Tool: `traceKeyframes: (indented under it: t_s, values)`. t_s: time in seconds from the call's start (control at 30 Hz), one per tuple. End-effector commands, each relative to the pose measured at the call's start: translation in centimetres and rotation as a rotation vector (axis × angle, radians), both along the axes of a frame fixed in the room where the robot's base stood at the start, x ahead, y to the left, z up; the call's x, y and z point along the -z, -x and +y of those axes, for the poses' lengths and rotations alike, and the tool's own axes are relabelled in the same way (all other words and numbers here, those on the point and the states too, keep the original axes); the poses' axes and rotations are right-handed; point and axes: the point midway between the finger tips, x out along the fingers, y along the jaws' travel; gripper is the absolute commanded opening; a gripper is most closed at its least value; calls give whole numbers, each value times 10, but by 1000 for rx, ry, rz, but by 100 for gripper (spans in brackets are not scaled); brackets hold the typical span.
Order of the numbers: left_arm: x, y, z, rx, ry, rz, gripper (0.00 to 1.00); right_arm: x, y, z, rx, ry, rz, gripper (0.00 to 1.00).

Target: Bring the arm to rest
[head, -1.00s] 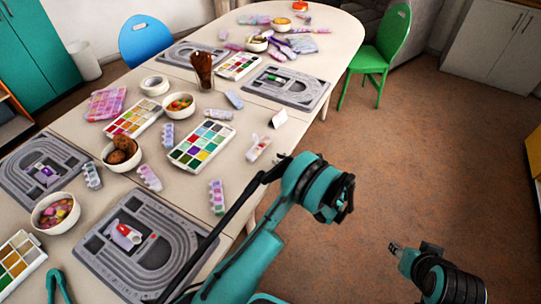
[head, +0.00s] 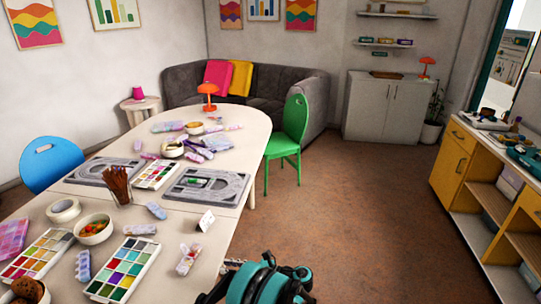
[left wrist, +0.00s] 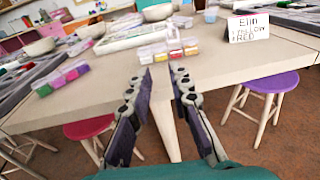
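My left arm's teal wrist shows at the bottom of the head view, beside the table's right edge. My left gripper (left wrist: 162,70) shows clearly in the left wrist view, its two dark fingers apart with nothing between them. Its tips point toward the edge of the bead table (left wrist: 105,92), and a small bead box (left wrist: 168,52) with pink, yellow and red parts lies beyond them. The same table (head: 160,268) fills the left of the head view. My right gripper is not in view.
Bead boards (head: 207,187), a paint-like bead tray (head: 124,270), bowls (head: 93,229) and a name card (head: 206,220) lie on the table. A green chair (head: 290,130) stands at its far right. Stools (left wrist: 90,127) stand near it. Open floor (head: 370,220) lies right of the table.

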Motion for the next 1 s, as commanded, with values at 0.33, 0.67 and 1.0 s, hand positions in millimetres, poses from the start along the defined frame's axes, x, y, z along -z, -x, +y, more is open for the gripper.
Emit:
traceKeyframes:
  t_s: [0.33,0.67,1.0]
  values:
    - [-73,1,38,6,371,-236,20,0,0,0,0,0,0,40]
    - [-125,64,55,-135,851,-593,20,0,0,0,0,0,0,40]
    - [-146,161,35,-460,1326,-1011,20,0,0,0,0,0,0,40]
